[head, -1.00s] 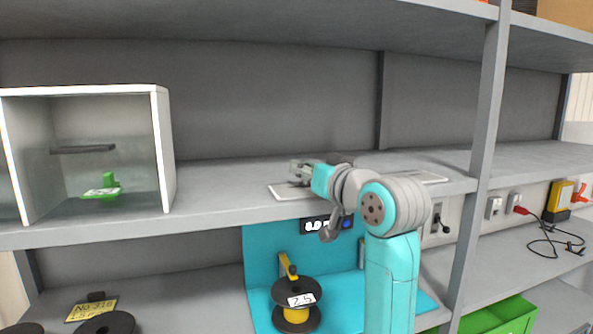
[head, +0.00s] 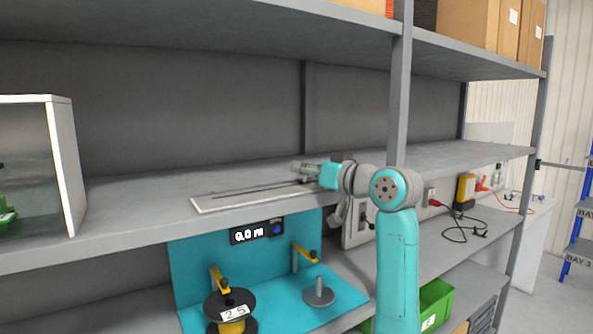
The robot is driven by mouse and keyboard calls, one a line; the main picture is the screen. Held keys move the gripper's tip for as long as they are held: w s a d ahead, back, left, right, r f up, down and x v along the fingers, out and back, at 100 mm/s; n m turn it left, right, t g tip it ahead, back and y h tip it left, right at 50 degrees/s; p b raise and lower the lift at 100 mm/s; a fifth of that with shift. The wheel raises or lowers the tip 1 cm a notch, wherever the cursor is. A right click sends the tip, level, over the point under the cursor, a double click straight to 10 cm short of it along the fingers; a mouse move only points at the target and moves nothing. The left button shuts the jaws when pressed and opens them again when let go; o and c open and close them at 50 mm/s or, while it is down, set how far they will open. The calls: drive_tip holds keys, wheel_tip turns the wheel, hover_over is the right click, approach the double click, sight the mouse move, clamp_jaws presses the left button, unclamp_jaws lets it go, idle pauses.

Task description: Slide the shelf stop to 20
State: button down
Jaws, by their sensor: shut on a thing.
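A pale flat track (head: 222,202) with a dark slot lies along the front of the middle shelf. My gripper (head: 300,169) is over the right part of the track, shut on the shelf stop. The stop itself is mostly hidden by the jaws and too small to make out. The right end of the track is hidden behind my arm. No scale numbers can be read on the track.
Below the shelf are a teal stand with a display (head: 257,232) reading "0.0 m" and a cable reel (head: 230,308) labelled 25. A white glass-fronted cabinet (head: 66,165) stands at left. A grey upright post (head: 400,95) rises behind my arm.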

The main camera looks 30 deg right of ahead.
drive_tip(key=c, duration=0.9)
unclamp_jaws()
drive_tip(key=s+d, duration=0.2)
drive_tip(key=s, duration=0.9)
drive_tip(key=shift+s+d, duration=0.15)
drive_tip(key=shift+s, duration=0.2)
drive_tip(key=shift+s, duration=0.1)
